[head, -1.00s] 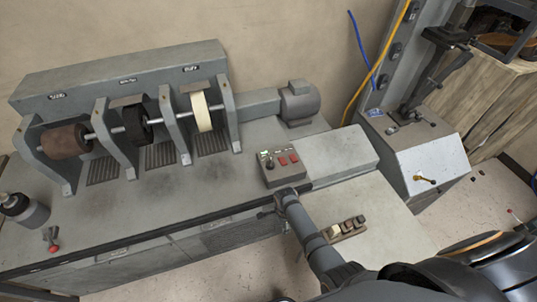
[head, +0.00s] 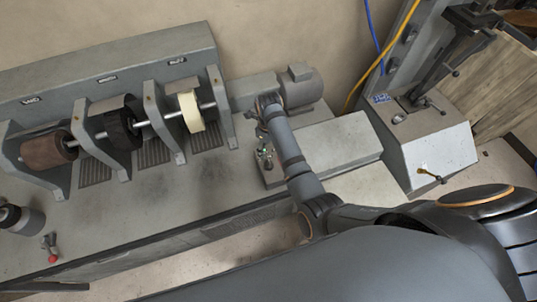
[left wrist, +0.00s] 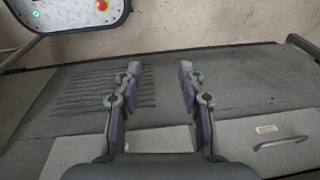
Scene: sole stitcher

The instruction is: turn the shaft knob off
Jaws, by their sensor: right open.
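The small control box (head: 271,176) stands on the bench, right of the grinding wheels. My right forearm crosses in front of it and hides most of it, including the red buttons. A small knob-like part (head: 264,154) shows at its left side, too small to read its setting. My right gripper (head: 262,109) is at the far end of that arm, above and behind the box. It is open, and its fingers are hardly visible. My left gripper (left wrist: 158,70) is open and empty in the left wrist view, away from the box.
Brown (head: 48,149), black (head: 119,126) and cream (head: 190,110) wheels sit on a shaft at the left. A motor (head: 300,87) is behind the box. A red-knobbed lever (head: 51,250) stands at the front left. A grey machine (head: 430,155) stands at the right.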

